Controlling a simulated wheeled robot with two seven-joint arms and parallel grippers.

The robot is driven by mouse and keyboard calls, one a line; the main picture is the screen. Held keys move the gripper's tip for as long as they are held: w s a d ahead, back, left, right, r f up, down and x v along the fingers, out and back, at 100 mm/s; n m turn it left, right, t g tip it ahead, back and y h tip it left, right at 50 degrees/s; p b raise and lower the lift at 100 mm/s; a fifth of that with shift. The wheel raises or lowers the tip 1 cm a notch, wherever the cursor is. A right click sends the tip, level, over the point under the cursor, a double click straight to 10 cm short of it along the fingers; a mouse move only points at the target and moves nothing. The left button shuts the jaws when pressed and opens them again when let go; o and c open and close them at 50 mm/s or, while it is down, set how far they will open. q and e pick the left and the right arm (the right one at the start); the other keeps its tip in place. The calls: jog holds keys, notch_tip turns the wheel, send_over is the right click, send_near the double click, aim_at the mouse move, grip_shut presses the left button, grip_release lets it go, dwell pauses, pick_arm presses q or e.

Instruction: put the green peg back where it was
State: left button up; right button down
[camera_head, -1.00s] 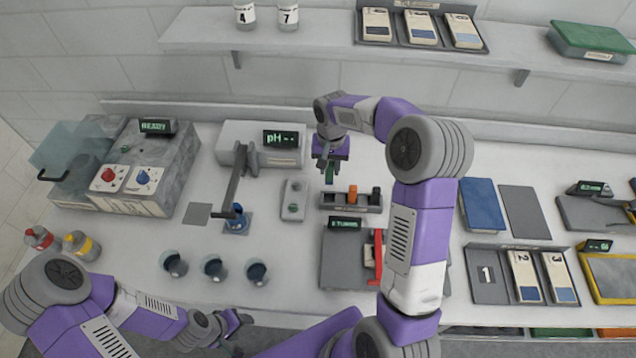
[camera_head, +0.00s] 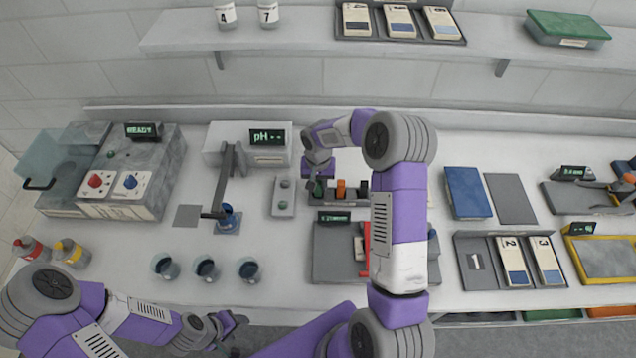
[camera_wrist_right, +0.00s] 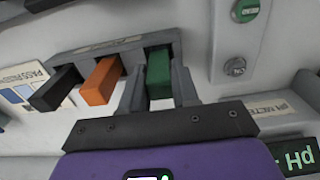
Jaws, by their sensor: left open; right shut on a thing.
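The green peg (camera_wrist_right: 158,72) is between the two fingers of my right gripper (camera_wrist_right: 160,88), which is shut on it. In the head view the green peg (camera_head: 319,188) is at the left end of the dark peg rack (camera_head: 352,203), with my right gripper (camera_head: 317,177) above it. The peg stands in line with the orange peg (camera_head: 341,187) and the black peg (camera_head: 363,187). Its lower end is hidden, so I cannot tell whether it is fully seated. My left gripper (camera_head: 232,325) is open and empty, low at the front edge of the bench.
A panel with round buttons (camera_head: 283,197) lies just left of the rack. The pH meter (camera_head: 247,147) stands behind it. A grey device with a display (camera_head: 335,245) is in front of the rack. Several dark cups (camera_head: 206,268) stand at the front left.

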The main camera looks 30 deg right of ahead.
jog(key=shift+f, duration=0.15)
jog(key=c, duration=0.8)
grip_release()
jog(key=shift+c, duration=0.2)
jog(key=shift+r, duration=0.2)
notch_tip(320, 180, up, 12)
